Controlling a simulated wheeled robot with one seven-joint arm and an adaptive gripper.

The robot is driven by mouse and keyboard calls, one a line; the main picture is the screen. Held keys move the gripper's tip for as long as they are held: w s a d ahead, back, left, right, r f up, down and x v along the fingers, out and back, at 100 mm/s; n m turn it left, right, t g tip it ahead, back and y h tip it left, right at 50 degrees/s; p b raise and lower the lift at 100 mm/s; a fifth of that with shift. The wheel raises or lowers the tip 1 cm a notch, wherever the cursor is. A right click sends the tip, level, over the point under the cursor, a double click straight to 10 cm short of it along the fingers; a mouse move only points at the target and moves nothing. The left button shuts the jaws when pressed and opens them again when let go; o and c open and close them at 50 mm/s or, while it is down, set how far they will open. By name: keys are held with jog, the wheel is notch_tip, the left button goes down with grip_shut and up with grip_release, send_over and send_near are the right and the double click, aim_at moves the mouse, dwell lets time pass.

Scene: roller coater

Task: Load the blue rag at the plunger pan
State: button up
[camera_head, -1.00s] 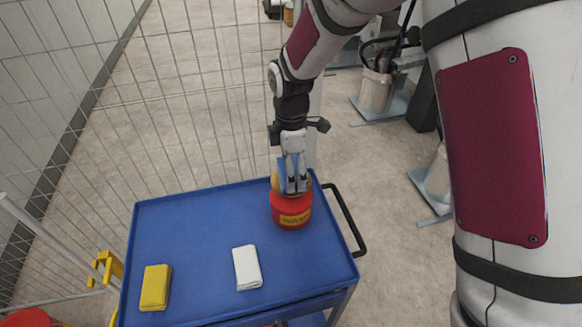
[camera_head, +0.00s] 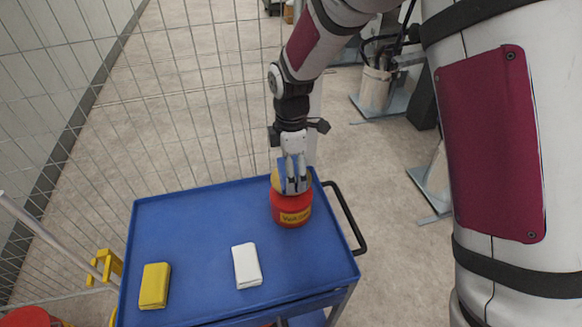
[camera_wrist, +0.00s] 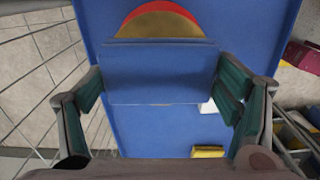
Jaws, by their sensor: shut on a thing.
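The plunger pan (camera_head: 291,212) is a red can with a yellow label and a yellowish round top, standing at the back right of the blue cart. My gripper (camera_head: 293,190) is over the top of the pan, pointing down. It is shut on the blue rag (camera_wrist: 158,72), a flat rectangular piece held between the two fingers in the wrist view. The rag (camera_head: 281,179) is partly hidden by the fingers in the head view. In the wrist view the pan's red and yellow edge (camera_wrist: 160,22) shows beyond the rag, which hides the rest. Whether rag and pan touch is unclear.
On the blue cart top (camera_head: 195,230) lie a yellow folded rag (camera_head: 155,286) and a white one (camera_head: 247,266). A black handle (camera_head: 346,220) is at the cart's right. A wire fence (camera_head: 180,110) stands behind. The cart's middle left is clear.

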jog(key=shift+f, duration=0.5)
dwell(0.4)
jog(key=shift+r, duration=0.15)
dwell(0.6)
jog(key=shift+r+p, duration=0.9)
jog(key=shift+r, duration=2.5)
jog(key=shift+d, duration=0.1)
